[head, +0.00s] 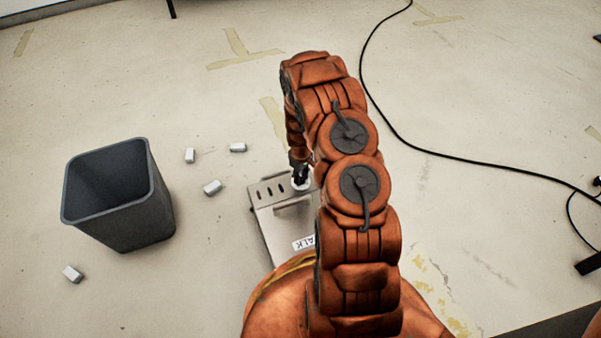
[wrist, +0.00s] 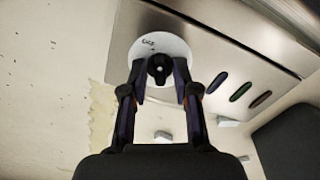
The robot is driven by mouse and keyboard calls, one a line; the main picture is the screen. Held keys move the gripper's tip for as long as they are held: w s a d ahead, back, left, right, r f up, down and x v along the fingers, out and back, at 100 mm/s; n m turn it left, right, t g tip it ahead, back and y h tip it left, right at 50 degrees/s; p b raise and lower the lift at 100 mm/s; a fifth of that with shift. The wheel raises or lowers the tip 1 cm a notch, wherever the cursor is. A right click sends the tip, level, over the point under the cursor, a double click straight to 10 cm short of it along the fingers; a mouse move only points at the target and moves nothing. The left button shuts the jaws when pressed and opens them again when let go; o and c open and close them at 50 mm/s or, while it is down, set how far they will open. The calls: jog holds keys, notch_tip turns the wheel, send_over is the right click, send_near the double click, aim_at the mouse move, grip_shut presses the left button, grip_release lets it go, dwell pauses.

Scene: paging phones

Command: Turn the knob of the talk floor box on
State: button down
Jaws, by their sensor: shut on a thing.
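The talk floor box (head: 272,226) is a flat metal box on the floor, with a white label reading "ALK" in part (head: 303,243) near its front. Its black knob (wrist: 159,69) sits on a round white dial (wrist: 175,48) with small dark lettering in the wrist view. My gripper (wrist: 160,82) is shut on the knob, one finger on each side. In the head view my gripper (head: 299,174) is over the dial at the box's far right corner, and my arm hides part of the box.
A dark grey bin (head: 122,215) stands left of the box. Several small white blocks (head: 212,187) lie on the floor around it. Dark, green and orange slots (wrist: 240,91) are on the box. A black cable (head: 440,152) runs across the floor at right.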

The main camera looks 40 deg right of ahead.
jog(key=m+p, duration=0.2)
jog(key=m, duration=0.4)
jog(key=shift+r+m+p, duration=0.1)
jog(key=shift+m+p, duration=0.2)
jog(key=m, duration=0.3)
jog(key=shift+w, duration=0.1)
jog(key=shift+m, duration=2.1)
jog(key=c, duration=0.9)
grip_release()
jog(key=shift+o, duration=0.2)
notch_tip(320, 180, up, 12)
